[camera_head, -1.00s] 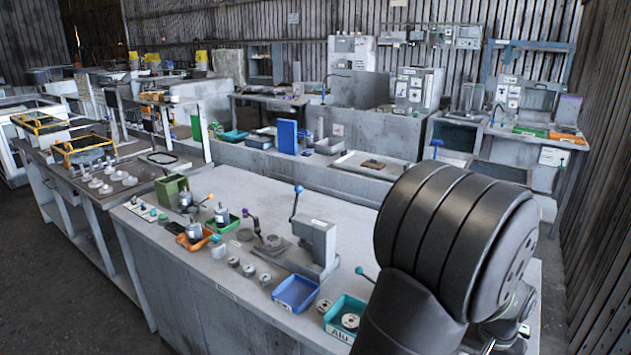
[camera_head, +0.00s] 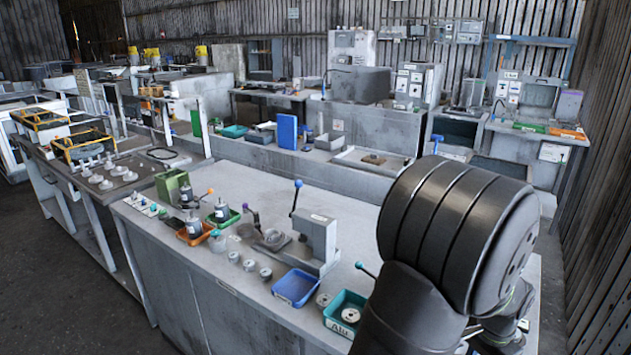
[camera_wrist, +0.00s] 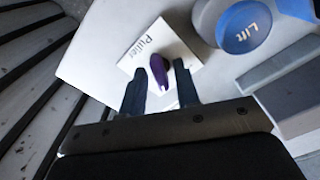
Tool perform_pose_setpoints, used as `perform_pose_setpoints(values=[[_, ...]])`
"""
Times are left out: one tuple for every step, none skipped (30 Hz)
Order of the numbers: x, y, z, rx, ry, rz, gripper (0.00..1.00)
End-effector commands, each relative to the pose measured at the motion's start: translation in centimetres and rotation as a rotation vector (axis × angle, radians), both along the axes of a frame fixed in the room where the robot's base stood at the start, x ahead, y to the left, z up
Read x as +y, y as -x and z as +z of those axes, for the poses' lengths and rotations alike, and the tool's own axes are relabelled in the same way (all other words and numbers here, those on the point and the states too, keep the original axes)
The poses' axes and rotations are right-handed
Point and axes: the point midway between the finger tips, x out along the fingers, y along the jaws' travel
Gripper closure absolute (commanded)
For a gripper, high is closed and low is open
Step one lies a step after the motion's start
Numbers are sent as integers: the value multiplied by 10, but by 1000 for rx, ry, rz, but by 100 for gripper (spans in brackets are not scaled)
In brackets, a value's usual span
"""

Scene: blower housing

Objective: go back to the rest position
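My gripper (camera_wrist: 158,72) shows in the wrist view with its two dark fingers apart. A purple knob (camera_wrist: 159,70) appears in the gap between the fingertips, on or in front of a white plate lettered "Puller" (camera_wrist: 142,52). The knob seems to lie beyond the fingers; I see no contact. My dark arm fills the lower right of the head view, and the gripper itself is hidden there.
A blue round knob lettered "Lift" (camera_wrist: 243,27) is right of the fingers. On the grey bench are a press with a blue-tipped lever (camera_head: 318,240), a blue tray (camera_head: 296,288), a teal tray (camera_head: 340,326), an orange tray (camera_head: 196,236) and a green box (camera_head: 171,184).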

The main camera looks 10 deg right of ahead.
Motion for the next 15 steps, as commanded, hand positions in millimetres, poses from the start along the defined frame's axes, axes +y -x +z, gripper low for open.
perform_pose_setpoints(values=[[0, 0, 0, 0, 0, -37, 71], [0, 0, 0, 0, 0, -60, 71], [-1, 0, 10, -2, 4, -88, 71], [-1, -1, 16, -2, 5, -102, 71], [-1, 0, 21, -2, 4, -98, 71], [-1, 0, 27, -2, 4, -96, 71], [0, 0, 30, -2, 3, -96, 71], [0, 0, 34, -1, 2, -96, 71], [-1, 0, 38, -1, 2, -95, 71], [-1, 0, 41, -2, 3, -95, 71], [-1, 0, 44, -1, 2, -95, 71], [0, 0, 46, -1, 2, -94, 71], [0, 0, 48, 0, 1, -94, 71], [0, 0, 49, 0, 1, -94, 71], [0, 0, 50, 0, 1, -93, 71]])
